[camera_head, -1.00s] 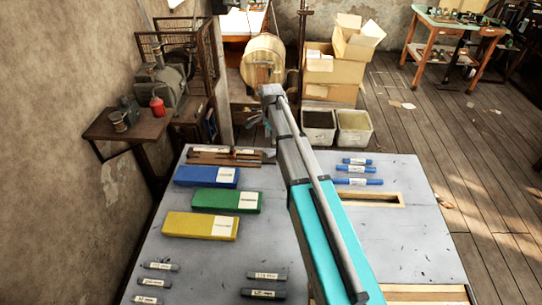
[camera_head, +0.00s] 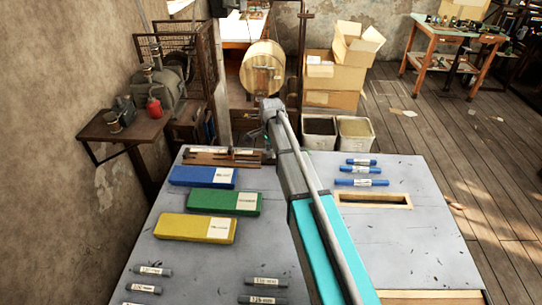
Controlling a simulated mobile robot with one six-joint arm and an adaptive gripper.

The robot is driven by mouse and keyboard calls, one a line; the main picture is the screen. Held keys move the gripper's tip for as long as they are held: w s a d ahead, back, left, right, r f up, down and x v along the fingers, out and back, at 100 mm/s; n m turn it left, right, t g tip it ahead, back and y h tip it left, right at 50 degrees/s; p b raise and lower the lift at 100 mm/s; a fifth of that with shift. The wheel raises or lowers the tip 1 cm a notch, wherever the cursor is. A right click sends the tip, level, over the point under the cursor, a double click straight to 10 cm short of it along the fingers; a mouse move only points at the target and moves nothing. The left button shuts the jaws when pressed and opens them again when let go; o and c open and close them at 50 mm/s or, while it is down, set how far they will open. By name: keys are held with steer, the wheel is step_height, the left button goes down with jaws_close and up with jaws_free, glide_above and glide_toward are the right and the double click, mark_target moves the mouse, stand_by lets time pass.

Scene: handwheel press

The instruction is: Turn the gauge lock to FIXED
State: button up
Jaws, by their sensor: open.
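A long brown wooden piece with pale label strips and a small dark fitting (camera_head: 222,157) lies at the back left of the grey table. It may carry the gauge lock; the lock and its FIXED mark are too small to make out. My arm reaches from the lower right toward the table's far edge. My gripper (camera_head: 253,138) is at the arm's far end, just beyond and to the right of the wooden piece. It is small, partly hidden by my wrist, and apparently open and empty.
Blue (camera_head: 203,177), green (camera_head: 225,202) and yellow (camera_head: 197,229) boxes lie on the table's left. Blue cylinders (camera_head: 361,182) and a wooden-framed slot (camera_head: 374,201) are on the right. Grey labelled cylinders (camera_head: 153,270) lie in front. A wall shelf (camera_head: 125,130) stands left of the table.

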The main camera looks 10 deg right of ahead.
steer(key=shift+f, duration=0.35)
jaws_close()
